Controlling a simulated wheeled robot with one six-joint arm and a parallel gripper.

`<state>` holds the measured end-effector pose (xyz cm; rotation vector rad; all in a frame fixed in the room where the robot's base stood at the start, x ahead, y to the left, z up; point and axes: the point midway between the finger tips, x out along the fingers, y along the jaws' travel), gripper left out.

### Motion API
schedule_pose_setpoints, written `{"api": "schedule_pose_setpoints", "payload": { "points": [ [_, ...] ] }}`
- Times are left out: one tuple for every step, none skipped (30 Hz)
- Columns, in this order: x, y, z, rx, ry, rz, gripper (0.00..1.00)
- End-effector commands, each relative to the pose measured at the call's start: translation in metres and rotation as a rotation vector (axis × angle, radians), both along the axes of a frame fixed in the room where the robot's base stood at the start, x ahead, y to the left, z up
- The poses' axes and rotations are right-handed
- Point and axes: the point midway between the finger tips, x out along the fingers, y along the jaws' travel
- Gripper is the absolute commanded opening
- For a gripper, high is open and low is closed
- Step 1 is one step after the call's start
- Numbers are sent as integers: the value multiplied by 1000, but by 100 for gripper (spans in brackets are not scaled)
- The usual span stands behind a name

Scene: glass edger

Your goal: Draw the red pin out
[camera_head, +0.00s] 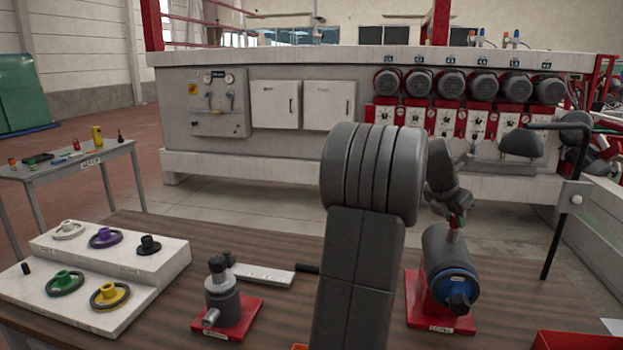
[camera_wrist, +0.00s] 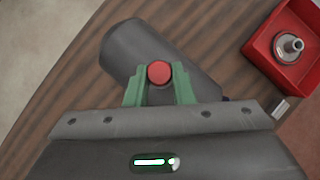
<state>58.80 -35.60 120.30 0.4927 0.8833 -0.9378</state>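The red pin (camera_wrist: 159,73) shows its round red head in the wrist view, between the two green fingers of my gripper (camera_wrist: 160,78). The fingers flank it with no clear gap on either side, and my gripper looks shut on it. Below is the grey cylinder (camera_wrist: 190,58) that the pin stands at; whether the pin is still seated in it is hidden. In the head view the grey cylinder (camera_head: 445,255) has a blue end and lies on a red base (camera_head: 420,300). My gripper (camera_head: 455,218) is pointing down above it, with a bit of red beneath the fingers.
A red bin (camera_wrist: 268,58) with a metal fitting sits beside the cylinder. A second grey fixture (camera_head: 222,300) on a red plate stands left of my arm. A stepped white rack (camera_head: 130,265) holds several coloured handwheels. A bent black bar (camera_head: 570,200) rises at the right.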

Motion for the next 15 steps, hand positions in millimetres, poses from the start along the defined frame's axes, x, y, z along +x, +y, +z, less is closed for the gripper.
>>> {"api": "schedule_pose_setpoints", "payload": {
  "points": [
    [0, 0, 0, 0, 0, 0, 0],
    [0, 0, 0, 0, 0, 0, 0],
    [0, 0, 0, 0, 0, 0, 0],
    [0, 0, 0, 0, 0, 0, 0],
    [0, 0, 1, 0, 0, 0, 0],
    [0, 0, 1, 0, 0, 0, 0],
    [0, 0, 2, 0, 0, 0, 0],
    [0, 0, 2, 0, 0, 0, 0],
    [0, 0, 3, 0, 0, 0, 0],
    [0, 0, 3, 0, 0, 0, 0],
    [0, 0, 4, 0, 0, 0, 0],
    [0, 0, 5, 0, 0, 0, 0],
    [0, 0, 5, 0, 0, 0, 0],
    [0, 0, 5, 0, 0, 0, 0],
    [0, 0, 6, 0, 0, 0, 0]
  ]
}}
